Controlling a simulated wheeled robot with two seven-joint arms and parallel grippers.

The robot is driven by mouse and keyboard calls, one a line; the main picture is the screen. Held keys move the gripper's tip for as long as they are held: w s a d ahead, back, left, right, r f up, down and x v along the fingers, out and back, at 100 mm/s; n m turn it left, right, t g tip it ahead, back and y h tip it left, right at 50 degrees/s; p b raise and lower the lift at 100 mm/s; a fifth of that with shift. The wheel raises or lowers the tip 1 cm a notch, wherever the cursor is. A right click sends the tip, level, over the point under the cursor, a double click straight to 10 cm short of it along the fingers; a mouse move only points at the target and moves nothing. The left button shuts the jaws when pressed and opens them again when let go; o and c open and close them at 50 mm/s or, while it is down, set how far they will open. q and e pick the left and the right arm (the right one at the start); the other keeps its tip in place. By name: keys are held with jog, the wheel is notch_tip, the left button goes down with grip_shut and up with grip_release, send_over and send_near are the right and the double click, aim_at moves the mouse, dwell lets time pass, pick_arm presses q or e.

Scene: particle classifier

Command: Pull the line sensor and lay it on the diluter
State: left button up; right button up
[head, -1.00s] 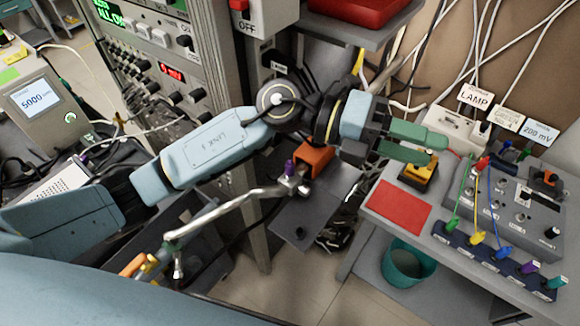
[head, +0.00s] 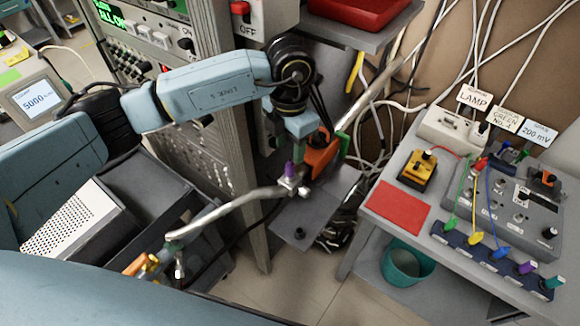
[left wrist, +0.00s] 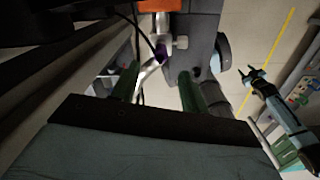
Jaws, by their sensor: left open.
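A purple-topped fitting (head: 289,170) stands on the bent metal pipe (head: 225,210); it looks like the line sensor, though no label shows. In the left wrist view the purple piece (left wrist: 160,52) appears between and beyond the green fingers. My left gripper (head: 322,150) is open, at the orange block (head: 320,160) just behind the fitting; its fingers are partly hidden in the head view. I cannot tell whether they touch anything. No thing is clearly marked as the diluter. A pale blue arm with a dark forked end (left wrist: 258,78), perhaps my right gripper, shows small in the left wrist view.
A grey shelf plate (head: 305,215) lies under the fitting. At right, a bench holds a red mat (head: 400,207), a yellow-black device (head: 418,170) and a grey socket box (head: 520,205). A teal bin (head: 406,265) stands below. Cables hang behind; a tall instrument rack (head: 215,110) stands left.

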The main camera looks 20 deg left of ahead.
aim_at(290, 164)
pick_arm(q)
jog(key=shift+f+p, duration=0.3)
jog(key=shift+f, duration=3.25)
grip_shut()
jog(key=shift+r+b, duration=0.6)
jog(key=shift+r, duration=4.45)
